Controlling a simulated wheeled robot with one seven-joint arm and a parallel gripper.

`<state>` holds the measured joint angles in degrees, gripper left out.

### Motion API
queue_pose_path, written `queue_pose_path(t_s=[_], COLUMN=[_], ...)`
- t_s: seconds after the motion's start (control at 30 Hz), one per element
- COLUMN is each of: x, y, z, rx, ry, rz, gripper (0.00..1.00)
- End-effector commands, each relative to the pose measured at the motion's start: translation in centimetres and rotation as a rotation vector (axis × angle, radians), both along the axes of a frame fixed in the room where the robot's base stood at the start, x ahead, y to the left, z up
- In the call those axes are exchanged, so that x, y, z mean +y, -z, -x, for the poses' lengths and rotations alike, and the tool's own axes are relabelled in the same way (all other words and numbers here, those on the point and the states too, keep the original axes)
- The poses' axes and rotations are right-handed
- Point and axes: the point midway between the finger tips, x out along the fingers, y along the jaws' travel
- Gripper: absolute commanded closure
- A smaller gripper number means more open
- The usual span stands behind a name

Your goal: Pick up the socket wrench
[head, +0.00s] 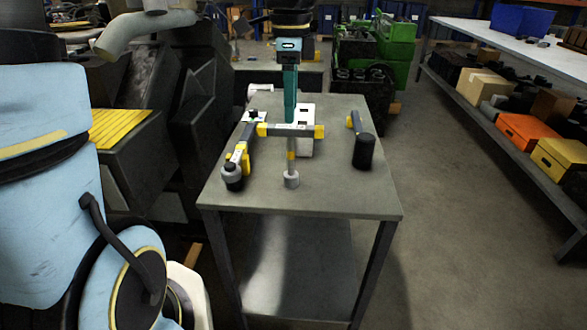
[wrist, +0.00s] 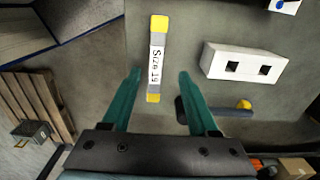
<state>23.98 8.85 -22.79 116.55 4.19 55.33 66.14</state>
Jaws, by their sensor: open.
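The socket wrench (head: 291,155) appears to stand upright on the grey table. It has a grey crossbar with yellow ends on top and a round grey foot below. In the wrist view its crossbar (wrist: 157,45) carries a "Size 19" label, and the stem is hidden beneath it. My gripper (head: 290,119), with teal fingers, points down just over the middle of the crossbar. In the wrist view the open gripper (wrist: 160,73) has a finger on each side of the bar, with clear gaps. Whether the fingertips have reached bar height I cannot tell.
The table (head: 325,200) also holds a yellow-and-black tool (head: 240,155) on the left and a black mallet (head: 364,150) on the right. A white block (wrist: 244,64) with two square holes lies behind the wrench. The table's front is clear. Shelves (head: 510,140) stand far right.

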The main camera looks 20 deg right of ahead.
Motion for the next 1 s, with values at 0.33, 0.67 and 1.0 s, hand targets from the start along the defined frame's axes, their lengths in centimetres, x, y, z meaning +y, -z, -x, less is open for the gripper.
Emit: queue_pose_path(t_s=[0.33, 0.67, 1.0], x=[0.1, 0.3, 0.2], y=[4.5, 8.3, 9.9], z=[0.1, 0.7, 0.7], rx=[0.003, 0.004, 0.0], ry=[0.001, 0.0, -0.001], rz=[-0.001, -0.003, 0.0], gripper=[0.4, 0.4, 0.4])
